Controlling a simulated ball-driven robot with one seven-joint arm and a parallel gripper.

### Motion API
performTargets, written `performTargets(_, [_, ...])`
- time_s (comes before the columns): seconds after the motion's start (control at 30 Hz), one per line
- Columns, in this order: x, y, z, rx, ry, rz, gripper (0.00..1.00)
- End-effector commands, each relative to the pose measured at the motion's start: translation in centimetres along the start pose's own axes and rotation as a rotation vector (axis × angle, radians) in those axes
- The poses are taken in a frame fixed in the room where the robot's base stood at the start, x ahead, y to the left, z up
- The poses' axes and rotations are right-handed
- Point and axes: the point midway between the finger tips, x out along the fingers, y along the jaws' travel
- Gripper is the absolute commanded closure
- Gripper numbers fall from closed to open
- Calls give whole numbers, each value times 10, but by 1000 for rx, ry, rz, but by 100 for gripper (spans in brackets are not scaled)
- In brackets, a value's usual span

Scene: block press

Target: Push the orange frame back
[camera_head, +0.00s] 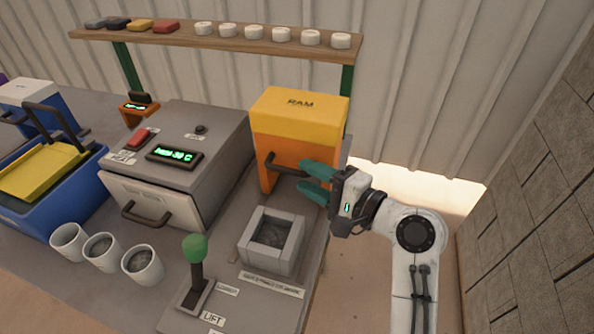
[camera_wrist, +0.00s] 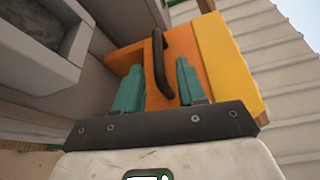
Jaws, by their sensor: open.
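The orange frame (camera_head: 296,127), marked RAM, stands upright at the right end of the bench, with a yellow-orange top and a dark bar handle (camera_head: 284,167) on its front. My gripper (camera_head: 303,178) is open in front of it, at the right end of the handle. In the wrist view the orange frame (camera_wrist: 215,60) fills the middle, and the handle (camera_wrist: 158,62) appears between the two green fingers of my gripper (camera_wrist: 160,82). I cannot tell whether a finger touches the handle. My gripper holds nothing.
A square grey mould (camera_head: 272,240) sits in front of the frame. A green-knobbed lever (camera_head: 196,262), several white cups (camera_head: 143,264) and a grey heater box (camera_head: 181,153) stand left. A shelf (camera_head: 262,43) runs behind. A block wall (camera_head: 540,190) is at the right.

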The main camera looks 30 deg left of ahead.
Motion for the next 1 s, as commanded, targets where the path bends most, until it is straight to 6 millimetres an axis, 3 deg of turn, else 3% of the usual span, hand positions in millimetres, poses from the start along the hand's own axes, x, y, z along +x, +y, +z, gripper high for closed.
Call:
performTargets(0.1, [-25,1,-1,1,3,-2,60])
performTargets(0.33, [-55,0,-1,0,1,-1,60])
performTargets(1.0, [-64,3,-1,-4,5,5,60])
